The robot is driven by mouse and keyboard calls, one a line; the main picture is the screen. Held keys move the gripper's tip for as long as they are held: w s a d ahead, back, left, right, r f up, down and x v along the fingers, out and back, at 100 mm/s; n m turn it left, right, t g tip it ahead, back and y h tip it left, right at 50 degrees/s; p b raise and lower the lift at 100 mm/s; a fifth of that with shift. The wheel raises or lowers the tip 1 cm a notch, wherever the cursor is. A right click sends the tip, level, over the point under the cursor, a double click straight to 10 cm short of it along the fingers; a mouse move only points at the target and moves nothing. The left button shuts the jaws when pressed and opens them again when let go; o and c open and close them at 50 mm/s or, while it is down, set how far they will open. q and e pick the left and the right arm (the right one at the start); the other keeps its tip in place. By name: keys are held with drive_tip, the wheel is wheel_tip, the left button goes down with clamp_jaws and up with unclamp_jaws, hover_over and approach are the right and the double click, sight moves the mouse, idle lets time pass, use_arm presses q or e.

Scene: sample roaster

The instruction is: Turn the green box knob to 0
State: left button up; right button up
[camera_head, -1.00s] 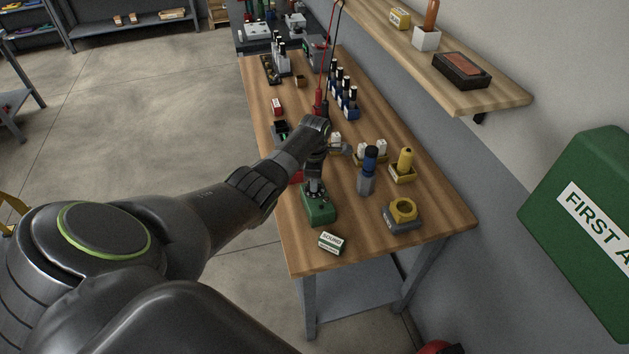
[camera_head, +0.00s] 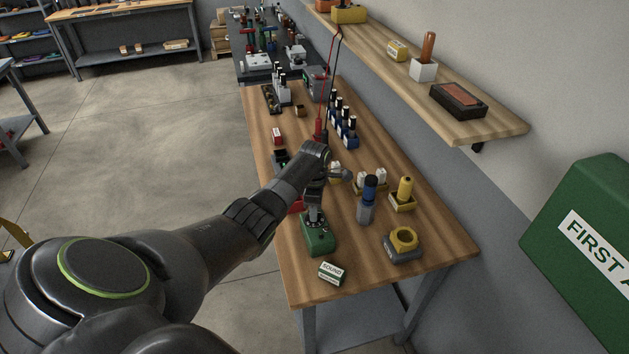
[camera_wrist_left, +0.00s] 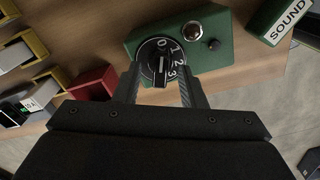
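The green box (camera_head: 319,241) sits near the front edge of the wooden bench. It also shows in the left wrist view (camera_wrist_left: 212,28), with a silver button beside its dial. The dark knob (camera_wrist_left: 162,66) has a white line and sits on a round dial marked 0, 1, 2, 3. The knob's bar lies roughly in line with the 0 at the top of the picture; its exact setting is hard to tell. My left gripper (camera_wrist_left: 160,74) is over the dial, its fingers apart on either side of the knob, with gaps visible. In the head view my left gripper (camera_head: 315,211) hides the knob.
A small SOUND box (camera_head: 331,273) lies close in front of the green box. A blue-topped cylinder (camera_head: 367,200), a yellow ring piece (camera_head: 403,240) and a yellow bottle (camera_head: 404,190) stand to the right. A red block (camera_wrist_left: 92,84) is near the left finger.

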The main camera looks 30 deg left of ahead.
use_arm(q)
wheel_tip(320, 180, up, 16)
drive_tip(key=b, duration=0.2)
drive_tip(key=shift+r, duration=0.15)
idle(0.5)
